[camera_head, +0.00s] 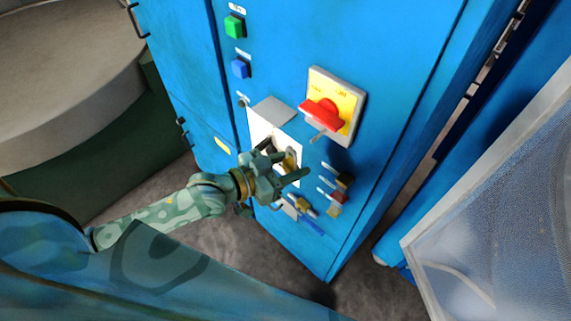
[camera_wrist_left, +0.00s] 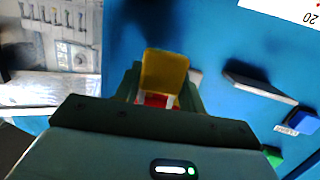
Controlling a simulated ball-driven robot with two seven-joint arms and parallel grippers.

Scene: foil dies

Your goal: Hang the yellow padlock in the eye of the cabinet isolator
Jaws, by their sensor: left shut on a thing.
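The cabinet isolator (camera_head: 347,101) is a yellow plate with a red handle (camera_head: 322,112) on the blue cabinet's front. A small grey tab (camera_head: 318,137) sticks out below the handle; its hole is too small to make out. My left gripper (camera_head: 299,166) is shut on the yellow padlock, below and left of the isolator and apart from it. In the left wrist view the yellow padlock (camera_wrist_left: 165,72) shows between the fingers, with red and white patches under it. Its shackle is not clear. In the head view the padlock (camera_head: 291,158) is mostly hidden by the fingers. My right gripper is not in view.
Black (camera_head: 345,179) and red (camera_head: 340,196) padlocks hang on pegs right of my gripper. A grey shelf (camera_head: 272,111) and white panel lie behind the hand. Green (camera_head: 234,27) and blue (camera_head: 240,68) buttons are at upper left. A mesh panel (camera_head: 500,240) stands at right.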

